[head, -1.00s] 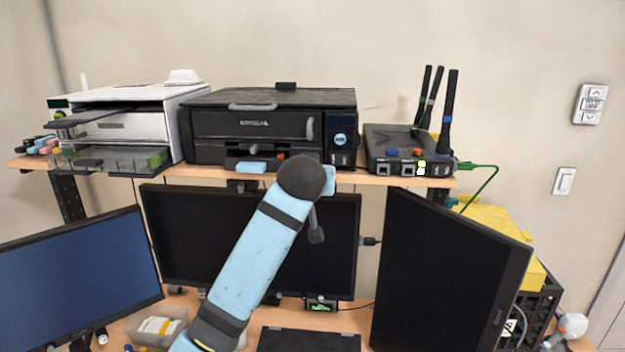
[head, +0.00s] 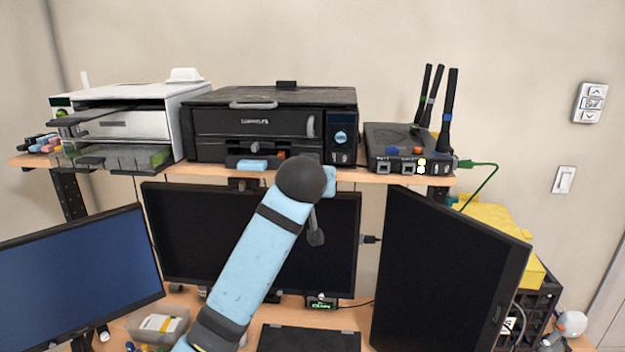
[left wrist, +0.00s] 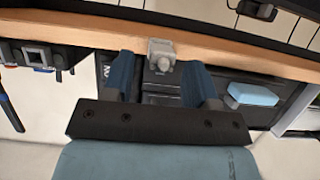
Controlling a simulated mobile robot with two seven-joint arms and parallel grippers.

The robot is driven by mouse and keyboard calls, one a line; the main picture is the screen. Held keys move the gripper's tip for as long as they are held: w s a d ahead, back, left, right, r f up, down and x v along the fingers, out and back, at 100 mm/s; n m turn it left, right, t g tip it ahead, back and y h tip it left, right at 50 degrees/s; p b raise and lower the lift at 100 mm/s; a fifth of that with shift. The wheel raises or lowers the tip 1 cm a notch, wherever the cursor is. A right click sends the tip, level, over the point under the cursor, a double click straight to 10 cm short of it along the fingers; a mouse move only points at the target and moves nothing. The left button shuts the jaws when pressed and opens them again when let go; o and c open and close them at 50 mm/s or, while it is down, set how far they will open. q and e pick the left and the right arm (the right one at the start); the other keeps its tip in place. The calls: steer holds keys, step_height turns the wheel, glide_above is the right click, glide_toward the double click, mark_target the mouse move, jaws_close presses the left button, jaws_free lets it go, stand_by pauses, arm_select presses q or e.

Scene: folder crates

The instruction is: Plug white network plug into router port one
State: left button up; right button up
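The black router (head: 398,140) stands at the right end of the shelf, with two grey-framed ports (head: 382,168) on its front. The ports also show at the left of the left wrist view (left wrist: 37,58). My left gripper (left wrist: 160,82) is open at the shelf's front edge, left of the router in the head view and mostly hidden there by my wrist. A small grey block (left wrist: 160,50) shows between and beyond its fingers, with gaps at both sides. I cannot tell whether this is the network plug. I cannot make out a white plug elsewhere.
A black printer (head: 265,123) and a white printer (head: 140,110) share the shelf (head: 200,172). A green cable (head: 490,185) leaves the router's right side. Antennas rise behind it. Monitors stand below, the right one (head: 440,270) close under the router. The space above the shelf is free.

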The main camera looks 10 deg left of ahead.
arm_select(q)
steer(key=shift+w+f, duration=0.1)
steer(key=shift+w, duration=0.2)
steer(key=b+v, duration=0.3)
steer(key=v, duration=1.1)
steer(key=s+a+f+m+g+h, duration=0.1)
steer(key=a+f, duration=0.2)
steer(key=f, duration=1.4)
steer(key=s+a+f+m+g+h, duration=0.1)
steer(key=a+f, duration=0.1)
steer(key=f, duration=1.6)
steer(key=s+a+f, duration=0.4)
steer(key=s+f, duration=0.7)
steer(key=s, duration=0.1)
steer(key=s+a+f+m+h, duration=0.1)
steer(key=s+a+f, duration=0.3)
steer(key=s+f, duration=0.7)
steer(key=shift+s+f+g, duration=0.25)
steer(key=shift+s+g, duration=0.05)
steer(key=shift+s, duration=0.55)
arm_select(e)
step_height(320, 180, down, 2)
steer(key=shift+w+a+f+n, duration=0.1)
steer(key=shift+w+a+n, duration=0.05)
steer(key=shift+n, duration=0.25)
